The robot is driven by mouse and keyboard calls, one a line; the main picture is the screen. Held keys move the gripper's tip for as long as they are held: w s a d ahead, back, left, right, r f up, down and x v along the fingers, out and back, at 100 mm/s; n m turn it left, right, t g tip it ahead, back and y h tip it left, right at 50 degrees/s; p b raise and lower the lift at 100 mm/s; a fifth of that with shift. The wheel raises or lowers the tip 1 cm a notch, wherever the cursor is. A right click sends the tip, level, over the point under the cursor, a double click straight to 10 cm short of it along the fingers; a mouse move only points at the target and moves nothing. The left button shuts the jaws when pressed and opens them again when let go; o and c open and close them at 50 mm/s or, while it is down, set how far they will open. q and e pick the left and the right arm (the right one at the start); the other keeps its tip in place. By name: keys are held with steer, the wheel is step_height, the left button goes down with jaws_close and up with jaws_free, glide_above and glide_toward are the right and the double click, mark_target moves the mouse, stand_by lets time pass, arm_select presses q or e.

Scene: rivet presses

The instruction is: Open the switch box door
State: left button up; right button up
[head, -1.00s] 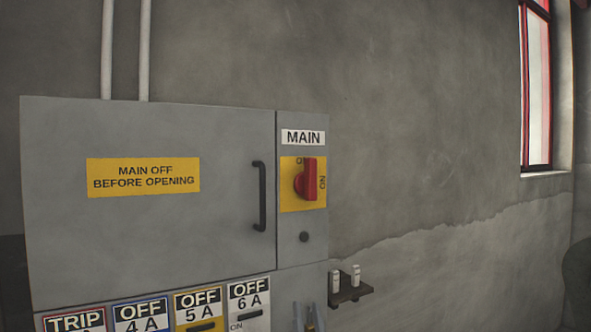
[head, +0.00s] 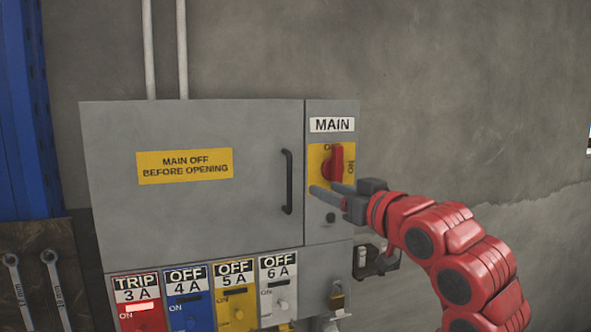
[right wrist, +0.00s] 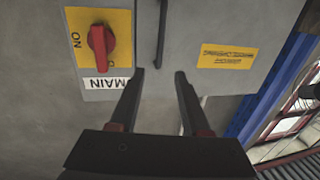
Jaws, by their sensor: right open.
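The grey switch box door (head: 210,220) is shut, with a yellow "MAIN OFF BEFORE OPENING" label (head: 185,166). Its dark vertical handle (head: 287,182) is near the door's right edge; it also shows in the right wrist view (right wrist: 161,35). The red main switch knob (head: 334,163) stands upright on a yellow plate, with "ON" to its right and the label above partly hidden. My right gripper (head: 326,189) is open and empty, in front of the main switch panel, right of the handle and apart from it. In the right wrist view its fingers (right wrist: 159,75) point toward the box. My left gripper is out of view.
A small shelf with white fuses (head: 372,260) is at the box's right, partly behind my right arm. Wrenches (head: 52,275) hang at the lower left beside a blue post (head: 25,110).

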mark_target(291, 175)
steer(key=p+x, duration=0.6)
steer(key=x, duration=0.8)
steer(key=shift+w+a+r, duration=0.1)
steer(key=shift+w, duration=0.05)
steer(key=shift+w+a+p, duration=0.3)
steer(key=shift+w+p, duration=0.1)
steer(key=shift+w, duration=0.15)
steer(key=shift+c, duration=0.3)
jaws_close()
